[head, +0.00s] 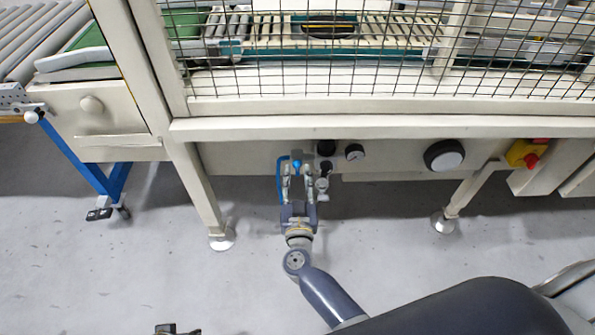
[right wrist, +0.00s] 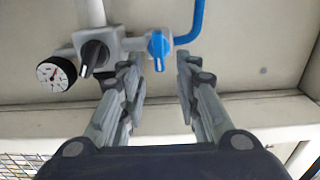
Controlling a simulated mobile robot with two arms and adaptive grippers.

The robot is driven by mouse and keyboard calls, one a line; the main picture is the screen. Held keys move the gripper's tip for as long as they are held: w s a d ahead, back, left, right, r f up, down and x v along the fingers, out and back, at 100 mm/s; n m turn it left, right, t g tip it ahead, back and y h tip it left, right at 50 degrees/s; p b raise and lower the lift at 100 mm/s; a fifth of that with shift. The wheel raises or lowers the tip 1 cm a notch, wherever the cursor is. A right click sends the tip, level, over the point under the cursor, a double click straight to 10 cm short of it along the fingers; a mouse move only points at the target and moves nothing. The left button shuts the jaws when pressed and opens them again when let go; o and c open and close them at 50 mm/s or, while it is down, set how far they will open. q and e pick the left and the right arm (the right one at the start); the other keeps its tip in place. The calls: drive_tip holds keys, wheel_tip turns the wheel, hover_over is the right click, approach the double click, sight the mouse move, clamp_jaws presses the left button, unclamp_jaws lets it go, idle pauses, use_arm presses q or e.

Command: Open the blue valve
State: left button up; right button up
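The blue valve (head: 297,163) sits on the pipework under the machine's front beam. In the right wrist view the valve (right wrist: 158,46) shows as a blue knob with a lever-like grip, its grip running up and down in the picture. My right gripper (head: 299,170) is open, one finger on each side of the valve in the picture. In the right wrist view the fingertips (right wrist: 160,60) show a gap on both sides of the grip; how deep they reach is unclear. A small dark part at the bottom edge of the head view may be my left gripper (head: 178,330).
Beside the valve are a black knob (right wrist: 95,54) and a pressure gauge (right wrist: 56,73). A blue hose (right wrist: 196,18) bends close by. Machine legs (head: 200,190) stand left and right. A red and yellow stop button (head: 527,154) is farther right. The grey floor is clear.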

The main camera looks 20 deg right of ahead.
sight(298, 167)
use_arm(q)
drive_tip(key=shift+v, duration=1.15)
use_arm(e)
drive_tip(key=shift+x, duration=1.55)
use_arm(q)
drive_tip(key=shift+w, duration=0.2)
use_arm(e)
drive_tip(key=shift+c, duration=0.6)
clamp_jaws()
use_arm(q)
drive_tip(key=shift+r, duration=0.1)
